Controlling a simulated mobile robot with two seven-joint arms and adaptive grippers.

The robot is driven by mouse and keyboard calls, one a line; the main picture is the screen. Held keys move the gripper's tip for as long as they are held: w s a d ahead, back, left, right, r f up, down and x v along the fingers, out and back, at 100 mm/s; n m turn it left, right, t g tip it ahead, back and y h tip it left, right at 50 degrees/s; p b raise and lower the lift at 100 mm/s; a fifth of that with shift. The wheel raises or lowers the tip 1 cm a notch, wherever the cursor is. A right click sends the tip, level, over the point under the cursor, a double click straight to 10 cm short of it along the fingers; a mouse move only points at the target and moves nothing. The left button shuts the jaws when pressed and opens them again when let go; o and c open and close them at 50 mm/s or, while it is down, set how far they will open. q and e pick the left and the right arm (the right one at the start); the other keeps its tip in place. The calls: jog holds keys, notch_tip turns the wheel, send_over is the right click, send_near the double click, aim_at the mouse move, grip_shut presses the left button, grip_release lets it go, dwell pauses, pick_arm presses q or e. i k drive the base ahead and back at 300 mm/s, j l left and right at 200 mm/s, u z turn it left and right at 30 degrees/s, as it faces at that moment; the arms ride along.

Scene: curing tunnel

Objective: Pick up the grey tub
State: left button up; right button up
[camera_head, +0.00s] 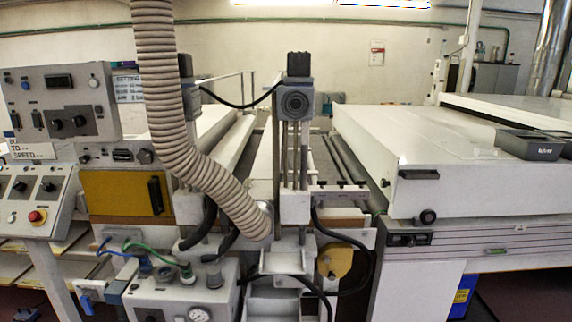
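The grey tub (541,154) is a dark grey, low, open rectangular container with light lettering on its front wall. It shows at the right of the head view, near the front edge of the flat white top (440,143) of the machine. Its right end is close to the picture's right edge, and its inside is only partly visible. Neither my left nor my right gripper shows in this view.
The white top left of the tub is clear. A ribbed beige hose (180,150) hangs across the left-centre. Control panels (62,105) with knobs stand at left. A raised white surface (515,108) lies behind the tub. A blue container (462,297) is below at right.

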aim_at(526, 145)
jog(key=z, duration=1.1)
